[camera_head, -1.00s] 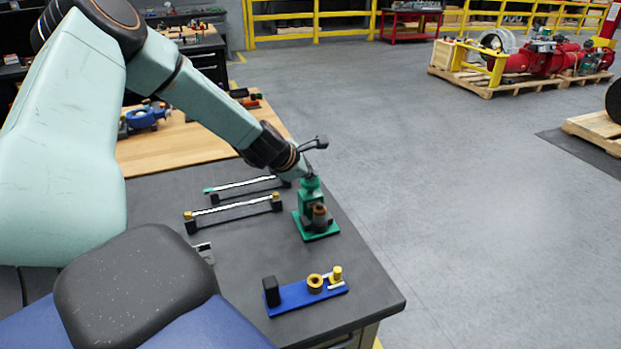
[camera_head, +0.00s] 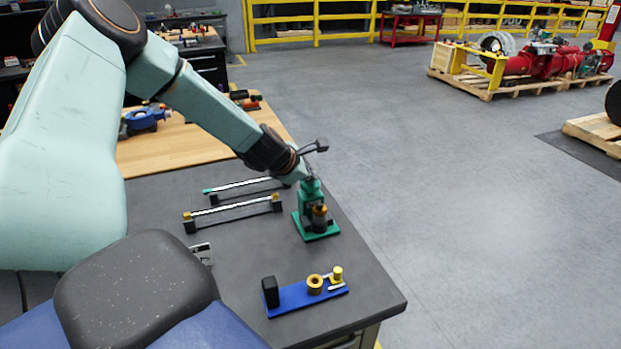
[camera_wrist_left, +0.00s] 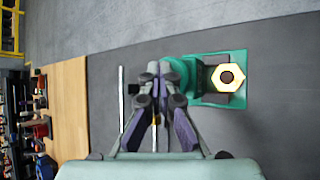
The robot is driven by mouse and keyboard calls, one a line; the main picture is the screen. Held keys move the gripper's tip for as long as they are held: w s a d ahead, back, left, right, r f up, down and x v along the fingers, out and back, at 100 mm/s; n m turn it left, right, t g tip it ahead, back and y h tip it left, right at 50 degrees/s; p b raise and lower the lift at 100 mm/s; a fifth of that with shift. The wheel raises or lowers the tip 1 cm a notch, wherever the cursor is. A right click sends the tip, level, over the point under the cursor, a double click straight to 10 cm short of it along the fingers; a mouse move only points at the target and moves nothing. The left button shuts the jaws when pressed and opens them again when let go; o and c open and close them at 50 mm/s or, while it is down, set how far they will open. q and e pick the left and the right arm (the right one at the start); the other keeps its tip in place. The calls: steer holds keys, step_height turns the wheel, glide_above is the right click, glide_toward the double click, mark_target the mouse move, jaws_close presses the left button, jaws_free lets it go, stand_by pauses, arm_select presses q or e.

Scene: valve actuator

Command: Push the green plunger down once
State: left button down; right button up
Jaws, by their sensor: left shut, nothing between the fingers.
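The green plunger device (camera_head: 314,222) stands upright on its green base plate near the right edge of the dark bench, with a brass and dark cylinder (camera_head: 319,214) at its front. My left gripper (camera_head: 309,176) is directly above the green top of the device and partly covers it; whether it touches the top I cannot tell. In the left wrist view my left gripper (camera_wrist_left: 154,72) is shut with nothing between its fingers. My right gripper is in no view.
A blue base (camera_head: 297,297) with a black block and brass rings lies in front of the device. Two rods on black supports (camera_head: 235,208) lie to its left. A wooden bench section (camera_head: 180,145) is behind. Bare bench surrounds the green base.

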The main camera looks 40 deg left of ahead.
mark_target(309, 184)
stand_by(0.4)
arm_select(q)
steer(key=shift+a+r+p, duration=0.1)
steer(key=shift+r+p, duration=1.3)
steer(key=shift+r, duration=0.1)
steer(key=shift+w+r+p, duration=0.1)
steer(key=shift+r+p, duration=0.55)
steer(key=shift+p, duration=0.05)
step_height(309, 184, up, 4)
steer(key=p, duration=0.3)
steer(key=shift+f, duration=0.2)
steer(key=shift+f, duration=0.1)
